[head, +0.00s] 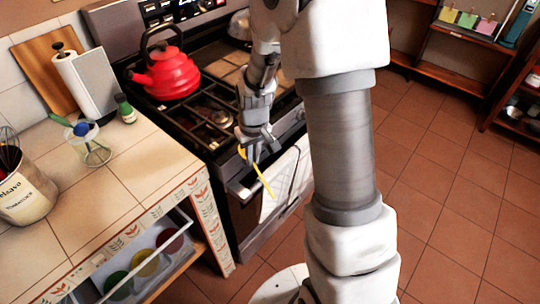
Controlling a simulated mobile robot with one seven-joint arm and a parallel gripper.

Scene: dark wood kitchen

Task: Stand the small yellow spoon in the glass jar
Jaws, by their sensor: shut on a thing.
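My gripper (256,155) is shut on the small yellow spoon (264,181) in front of the stove. The spoon slants downward, and its thin lower end points down and right past the fingers. A bit of yellow also shows at the left of the fingers. The clear glass jar (95,153) stands on the tiled counter to the left, well apart from my gripper. A utensil with blue and green parts (78,126) leans in the jar.
A green bottle (125,109), paper towel roll (90,84) and crock with a whisk (24,194) stand near the jar. A red kettle (168,76) sits on the stove. An open drawer (186,222) with coloured bowls juts out below the counter.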

